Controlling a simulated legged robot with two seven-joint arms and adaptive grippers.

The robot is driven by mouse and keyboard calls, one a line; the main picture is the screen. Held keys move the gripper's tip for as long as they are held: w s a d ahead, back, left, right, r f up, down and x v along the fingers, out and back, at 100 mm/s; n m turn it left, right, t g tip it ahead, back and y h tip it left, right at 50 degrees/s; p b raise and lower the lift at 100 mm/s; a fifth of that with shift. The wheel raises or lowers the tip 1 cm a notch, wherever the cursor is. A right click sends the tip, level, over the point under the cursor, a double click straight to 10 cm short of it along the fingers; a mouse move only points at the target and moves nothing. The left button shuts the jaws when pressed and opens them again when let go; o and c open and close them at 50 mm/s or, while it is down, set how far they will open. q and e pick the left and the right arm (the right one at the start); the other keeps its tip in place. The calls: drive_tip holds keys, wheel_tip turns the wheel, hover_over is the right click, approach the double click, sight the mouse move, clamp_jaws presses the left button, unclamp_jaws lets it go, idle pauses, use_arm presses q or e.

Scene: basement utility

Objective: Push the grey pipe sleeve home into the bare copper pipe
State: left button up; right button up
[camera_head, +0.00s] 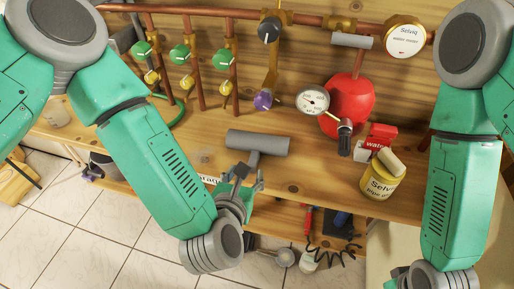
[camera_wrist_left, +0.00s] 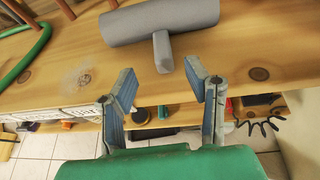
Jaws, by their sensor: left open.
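A grey sleeve (camera_head: 258,142), a cylinder with a short stem, lies on the wooden bench; it also shows at the top of the left wrist view (camera_wrist_left: 160,20). Its stem points toward my left gripper (camera_head: 250,180). In the left wrist view, the gripper (camera_wrist_left: 161,80) is open, with the stem's end just beyond and between its fingertips; I see no contact. A bare copper pipe (camera_head: 215,12) runs along the back wall. A shorter grey cylinder (camera_head: 352,41) sits at that pipe beside the water meter (camera_head: 405,38). My right gripper is out of view below the right arm.
Green-handled valves (camera_head: 180,54) and a red vessel (camera_head: 348,104) with a gauge (camera_head: 313,99) stand at the back. A yellow tin (camera_head: 382,182) and a red-and-white box (camera_head: 376,142) stand on the bench at right. The bench left of the sleeve is mostly clear.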

sight(251, 166)
use_arm(q)
drive_tip(key=shift+d+b+x, duration=0.1)
drive_tip(key=shift+b+x, duration=0.15)
drive_tip(key=shift+x, duration=1.3)
drive_tip(key=shift+d+b+x, duration=0.15)
drive_tip(key=shift+b+x, duration=0.05)
drive_tip(key=shift+x, duration=1.35)
clamp_jaws()
